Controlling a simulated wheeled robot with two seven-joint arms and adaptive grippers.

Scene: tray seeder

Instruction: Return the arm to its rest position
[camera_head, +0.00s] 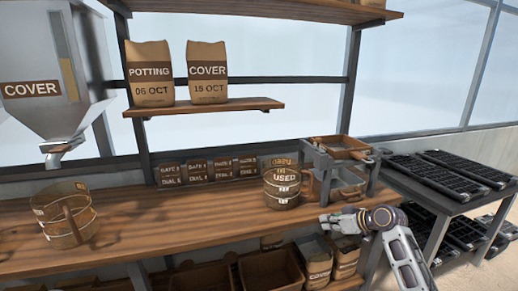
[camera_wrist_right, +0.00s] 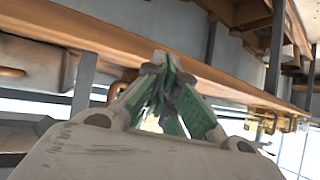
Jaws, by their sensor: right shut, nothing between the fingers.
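My right gripper (camera_head: 326,223) is at the front edge of the wooden bench, below the grey stand, with its arm coming up from the lower right. In the right wrist view its green-padded fingers (camera_wrist_right: 165,80) are closed together with nothing between them. The bench edge runs behind the fingers in that view. My left gripper does not show in the head view.
The wooden bench (camera_head: 150,219) holds a bucket marked USED (camera_head: 283,190), a clear bucket (camera_head: 66,222) at left and a grey stand (camera_head: 335,178). A COVER hopper (camera_head: 52,85) hangs at left. Black trays (camera_head: 437,178) lie on a rack at right. Bags stand under the bench.

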